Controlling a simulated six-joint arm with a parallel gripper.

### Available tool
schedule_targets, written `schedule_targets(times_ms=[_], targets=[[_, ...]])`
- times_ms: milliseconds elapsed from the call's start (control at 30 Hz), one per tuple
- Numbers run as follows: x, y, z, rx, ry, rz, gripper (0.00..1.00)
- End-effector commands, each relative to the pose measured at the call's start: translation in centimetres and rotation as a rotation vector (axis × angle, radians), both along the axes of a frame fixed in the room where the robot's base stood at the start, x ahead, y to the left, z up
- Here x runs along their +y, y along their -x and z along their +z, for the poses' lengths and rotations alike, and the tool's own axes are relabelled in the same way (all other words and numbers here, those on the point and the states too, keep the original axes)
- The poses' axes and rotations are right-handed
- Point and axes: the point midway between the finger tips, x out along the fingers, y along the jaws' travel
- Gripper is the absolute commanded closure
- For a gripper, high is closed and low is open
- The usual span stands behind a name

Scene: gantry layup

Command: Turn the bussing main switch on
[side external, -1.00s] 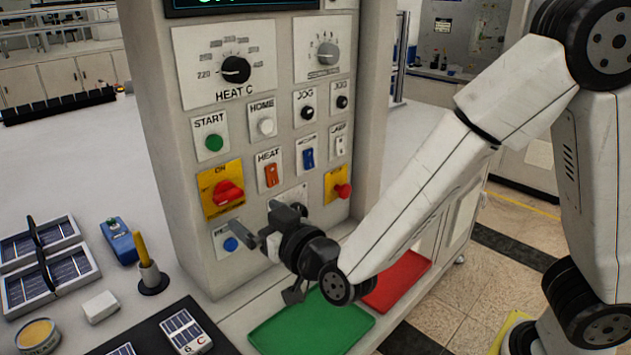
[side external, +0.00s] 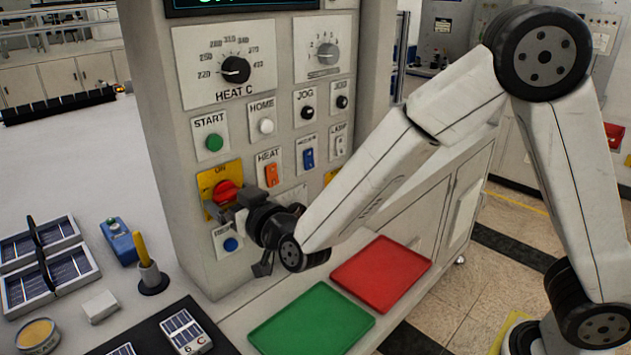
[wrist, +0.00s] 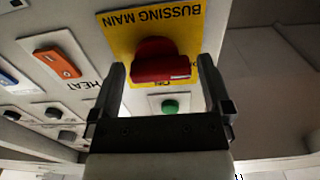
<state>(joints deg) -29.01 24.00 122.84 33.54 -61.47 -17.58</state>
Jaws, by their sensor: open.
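The bussing main switch is a red rotary knob (side external: 226,191) on a yellow plate (side external: 206,181) on the panel's lower left, below the green start button. In the wrist view the red knob (wrist: 160,64) sits on the yellow plate (wrist: 118,38) lettered BUSSING MAIN, upside down in the picture. My gripper (side external: 224,208) is at the plate's lower part in the side view, hiding some of it. In the wrist view my gripper (wrist: 160,80) is open, with one finger on each side of the knob. I see gaps between fingers and knob.
The orange heat rocker (side external: 271,174) is just right of the plate, and a blue button (side external: 231,244) is just below. A green tray (side external: 312,322) and a red tray (side external: 381,274) lie beneath my arm. Solar cells (side external: 40,240) and a blue device (side external: 119,239) lie at left.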

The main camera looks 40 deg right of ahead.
Motion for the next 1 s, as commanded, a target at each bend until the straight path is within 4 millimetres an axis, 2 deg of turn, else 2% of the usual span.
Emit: schedule_targets(times_ms=[233, 400, 500, 767, 1000], targets=[[0.0, -0.05, -0.02, 0.001, 0.0, 0.0, 0.0], [0.0, -0.03, -0.02, 0.001, 0.0, 0.0, 0.54], [0.0, -0.02, -0.03, 0.001, 0.0, 0.0, 0.8], [-0.01, -0.01, -0.03, 0.001, -0.017, 0.0, 0.8], [-0.01, 0.0, -0.03, 0.001, -0.102, 0.0, 0.8]])
